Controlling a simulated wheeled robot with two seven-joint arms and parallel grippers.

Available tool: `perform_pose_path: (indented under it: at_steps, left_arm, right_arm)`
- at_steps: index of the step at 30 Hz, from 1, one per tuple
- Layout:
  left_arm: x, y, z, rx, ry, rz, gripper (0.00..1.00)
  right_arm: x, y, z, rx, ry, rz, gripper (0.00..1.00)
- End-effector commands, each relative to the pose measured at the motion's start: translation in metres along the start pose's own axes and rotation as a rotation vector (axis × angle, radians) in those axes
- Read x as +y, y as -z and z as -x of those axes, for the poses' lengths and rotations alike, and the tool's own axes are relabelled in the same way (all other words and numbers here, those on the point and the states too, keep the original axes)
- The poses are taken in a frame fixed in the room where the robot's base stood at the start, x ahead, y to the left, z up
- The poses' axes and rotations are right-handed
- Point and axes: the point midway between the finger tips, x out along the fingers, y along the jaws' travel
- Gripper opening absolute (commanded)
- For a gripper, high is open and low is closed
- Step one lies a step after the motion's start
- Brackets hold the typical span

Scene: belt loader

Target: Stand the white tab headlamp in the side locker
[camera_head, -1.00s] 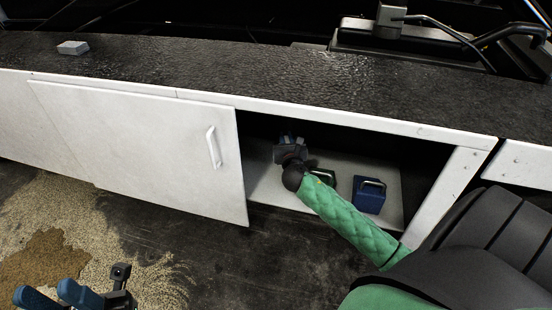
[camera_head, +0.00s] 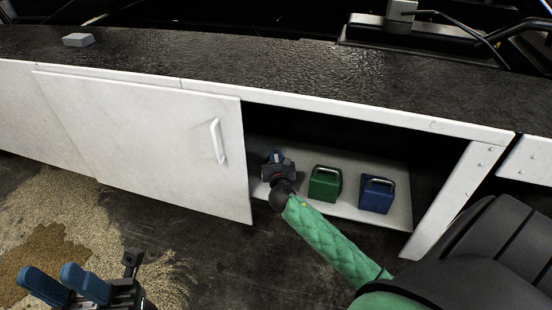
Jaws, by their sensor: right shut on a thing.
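My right gripper (camera_head: 272,158) reaches into the open side locker (camera_head: 400,216), at the left end of its pale floor near the sliding door. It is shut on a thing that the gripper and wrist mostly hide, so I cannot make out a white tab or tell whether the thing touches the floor. A green boxy unit with a handle (camera_head: 325,186) stands upright just right of the gripper, and a blue one (camera_head: 376,196) stands further right. My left gripper (camera_head: 52,273) is at the bottom left, open and empty above the ground, away from the locker.
A white door panel (camera_head: 150,140) with a handle (camera_head: 217,141) covers the locker's left part. A white post (camera_head: 455,195) bounds the opening on the right. The dark countertop (camera_head: 300,75) overhangs it, with a small grey block (camera_head: 79,40) at far left. Sand lies on the ground.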

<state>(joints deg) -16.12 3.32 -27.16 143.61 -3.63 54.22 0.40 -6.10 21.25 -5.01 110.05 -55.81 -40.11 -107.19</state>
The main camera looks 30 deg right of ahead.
Motion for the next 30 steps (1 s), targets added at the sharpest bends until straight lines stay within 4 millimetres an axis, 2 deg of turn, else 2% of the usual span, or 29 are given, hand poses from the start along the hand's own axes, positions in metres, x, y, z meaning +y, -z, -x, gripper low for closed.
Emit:
perform_pose_path:
  at_steps: [7,8,11,22,26,30]
  left_arm:
    - [-0.001,0.001,-0.001,0.001,0.003,-0.004,0.32]
    - [-0.001,0.001,-0.001,0.000,0.004,-0.004,0.32]
    - [-0.001,0.001,0.001,-0.005,0.007,-0.005,0.32]
    - [-0.001,0.002,0.002,-0.008,0.002,-0.004,0.32]
    - [-0.001,0.002,-0.001,-0.007,-0.004,-0.007,0.32]
    - [-0.002,0.003,-0.005,-0.005,-0.009,-0.015,0.32]
  right_arm:
    - [0.000,0.000,0.000,-0.001,0.000,0.000,0.00]
    - [0.000,0.001,0.000,0.000,0.000,0.000,0.18]
    - [0.000,0.001,0.000,0.000,0.000,0.000,0.38]
    - [0.000,-0.002,0.001,0.000,-0.001,-0.001,0.38]
    - [0.000,-0.002,0.015,0.001,-0.002,-0.001,0.38]
    - [0.000,-0.002,0.038,0.002,-0.002,-0.002,0.38]
